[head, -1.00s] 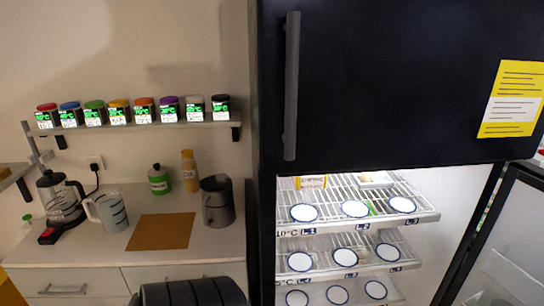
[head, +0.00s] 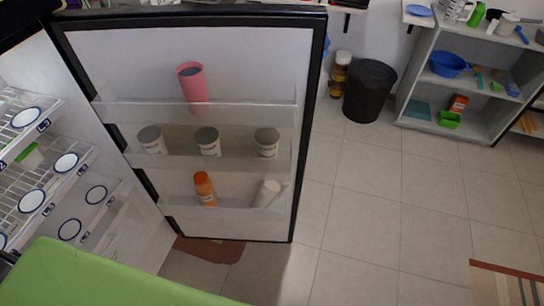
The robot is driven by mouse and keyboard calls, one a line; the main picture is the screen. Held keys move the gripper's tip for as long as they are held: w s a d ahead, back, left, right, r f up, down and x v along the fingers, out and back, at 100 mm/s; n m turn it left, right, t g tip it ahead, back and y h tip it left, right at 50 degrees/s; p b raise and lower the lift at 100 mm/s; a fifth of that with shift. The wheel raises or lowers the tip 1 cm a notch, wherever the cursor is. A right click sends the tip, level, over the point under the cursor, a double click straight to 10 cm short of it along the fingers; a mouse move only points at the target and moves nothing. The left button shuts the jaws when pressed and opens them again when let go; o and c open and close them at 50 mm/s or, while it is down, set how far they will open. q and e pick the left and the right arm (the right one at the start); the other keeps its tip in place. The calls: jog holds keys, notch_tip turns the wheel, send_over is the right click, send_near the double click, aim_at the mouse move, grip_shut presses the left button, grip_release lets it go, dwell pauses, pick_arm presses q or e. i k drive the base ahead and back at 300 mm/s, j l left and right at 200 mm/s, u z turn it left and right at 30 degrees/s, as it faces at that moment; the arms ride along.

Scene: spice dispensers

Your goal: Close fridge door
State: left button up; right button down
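The fridge door (head: 240,65) stands wide open in the head view, its inner side facing me, with a black frame around a white liner. Its shelves hold a pink cup (head: 192,88), several white tubs (head: 207,142), an orange bottle (head: 204,188) and a white bottle (head: 267,193). The fridge interior (head: 50,175), with wire shelves and round white markers, shows at the left, joined to the door along its left edge. Neither of my grippers is in view.
A green surface (head: 100,280) fills the lower left. A black bin (head: 369,92) and a grey shelf unit (head: 465,75) stand at the back right. The tiled floor (head: 370,210) right of the door is clear, with a striped rug (head: 505,283) at the lower right corner.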

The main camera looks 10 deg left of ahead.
aim_at(261, 63)
jog(key=i+l+z, duration=0.6)
jog(key=z, duration=0.15)
jog(key=i+l+z, duration=0.35)
jog(key=i+l+u, duration=0.2)
jog(key=i, duration=0.25)
jog(key=i+u, duration=0.2)
jog(key=i, duration=0.3)
jog(key=i+j+u, duration=0.1)
jog(key=u, duration=0.35)
jog(key=i+u, duration=0.55)
jog(key=u, duration=0.3)
jog(key=i+l+u, duration=0.15)
jog(key=u, duration=0.25)
jog(key=i+l+u, duration=0.15)
jog(key=u, duration=0.3)
jog(key=i+u, duration=0.15)
jog(key=u, duration=0.3)
jog(key=i+u, duration=0.2)
jog(key=u, duration=0.25)
jog(key=i+l+u, duration=0.1)
jog(key=u, duration=0.3)
jog(key=i+l+u, duration=0.15)
jog(key=u, duration=0.3)
jog(key=i+l+u, duration=0.15)
jog(key=u, duration=0.3)
